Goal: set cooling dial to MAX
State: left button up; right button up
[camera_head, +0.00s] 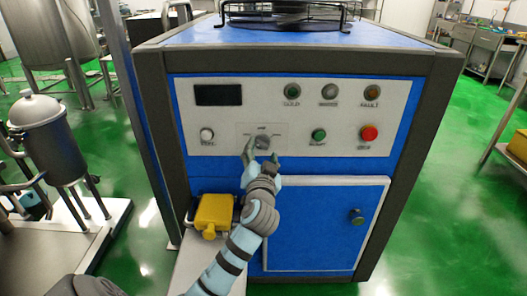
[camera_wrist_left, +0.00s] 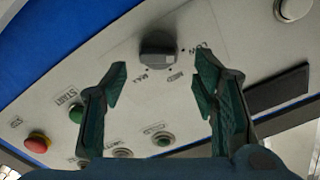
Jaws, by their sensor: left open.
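The cooling dial (camera_head: 263,142) is a dark grey knob on the white control panel of the blue machine. In the left wrist view the dial (camera_wrist_left: 158,45) has LOW, MED and MAX printed around it; I cannot tell which label it points at. My left gripper (camera_head: 262,157) is open in front of the dial. In the left wrist view its green-padded fingers (camera_wrist_left: 162,82) stand apart on either side below the knob, with no clear contact. My right gripper is not in view.
Near the dial are a white knob (camera_head: 207,134), a green START button (camera_head: 319,135), a red button (camera_head: 369,133), several indicator lamps and a dark display (camera_head: 218,95). A yellow box (camera_head: 213,213) sits below the panel, left of my arm. A cabinet door (camera_head: 330,225) is shut.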

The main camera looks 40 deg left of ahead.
aim_at(262, 146)
pick_arm(q)
jog(key=b+x, duration=0.1)
jog(key=x, duration=0.2)
jog(key=shift+w+f, duration=0.15)
jog(key=shift+f, duration=0.05)
jog(key=shift+w+a+r, duration=0.2)
jog(key=shift+w, duration=0.05)
jog(key=c, duration=1.1)
